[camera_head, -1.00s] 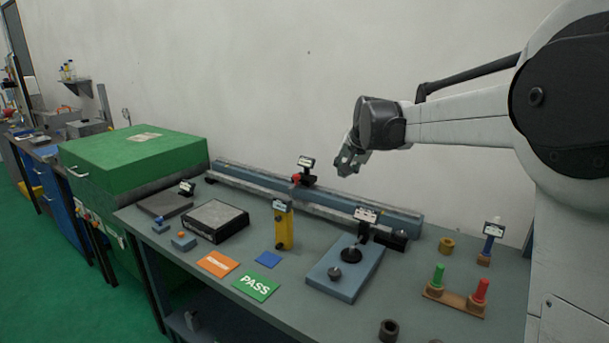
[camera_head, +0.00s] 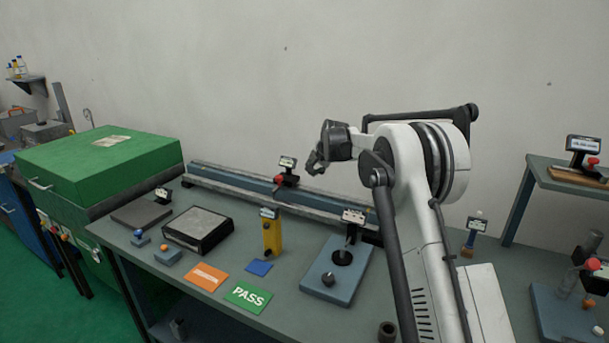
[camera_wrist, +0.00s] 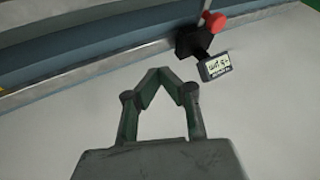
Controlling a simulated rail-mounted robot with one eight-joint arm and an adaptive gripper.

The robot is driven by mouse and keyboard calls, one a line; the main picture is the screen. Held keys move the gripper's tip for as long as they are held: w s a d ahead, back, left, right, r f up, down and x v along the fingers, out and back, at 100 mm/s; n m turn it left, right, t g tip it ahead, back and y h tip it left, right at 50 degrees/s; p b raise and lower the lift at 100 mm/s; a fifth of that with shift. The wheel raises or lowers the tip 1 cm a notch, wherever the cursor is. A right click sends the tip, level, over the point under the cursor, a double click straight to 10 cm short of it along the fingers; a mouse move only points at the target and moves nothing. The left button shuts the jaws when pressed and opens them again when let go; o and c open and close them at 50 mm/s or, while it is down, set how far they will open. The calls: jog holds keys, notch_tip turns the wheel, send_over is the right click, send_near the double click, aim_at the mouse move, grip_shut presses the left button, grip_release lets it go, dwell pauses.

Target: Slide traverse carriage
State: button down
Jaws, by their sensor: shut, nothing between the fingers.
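The traverse carriage is a small black block (camera_head: 287,181) with a red knob and a display tag, mounted on the long blue-grey rail (camera_head: 225,183) at the back of the bench. In the wrist view, the carriage (camera_wrist: 194,42) is beyond and to the right of my fingertips, its red knob (camera_wrist: 213,21) above the tag. My gripper (camera_head: 315,166) is to the right of the carriage in the head view, apart from it. In the wrist view, my gripper (camera_wrist: 158,74) has its fingertips together and empty. My arm hides part of the rail's right end.
A blue fixture plate (camera_head: 328,290) with black knobs and a yellow post (camera_head: 272,236) stand in front of the rail. A black-framed plate (camera_head: 198,230) and a green cabinet (camera_head: 95,160) are to the left. Open bench surface lies just before the rail.

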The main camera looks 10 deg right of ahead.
jog(key=p, duration=0.1)
send_near(295, 184)
jog(key=f, duration=0.1)
jog(key=d+f, duration=0.2)
jog(key=f, duration=0.1)
jog(key=shift+w+d+f, duration=0.1)
jog(key=shift+w+d, duration=0.15)
jog(key=shift+w, duration=0.05)
jog(key=shift+w+a+f+p, duration=0.2)
jog(key=shift+w+a+p, duration=0.25)
jog(key=shift+w+a, duration=0.9)
jog(key=shift+a, duration=0.25)
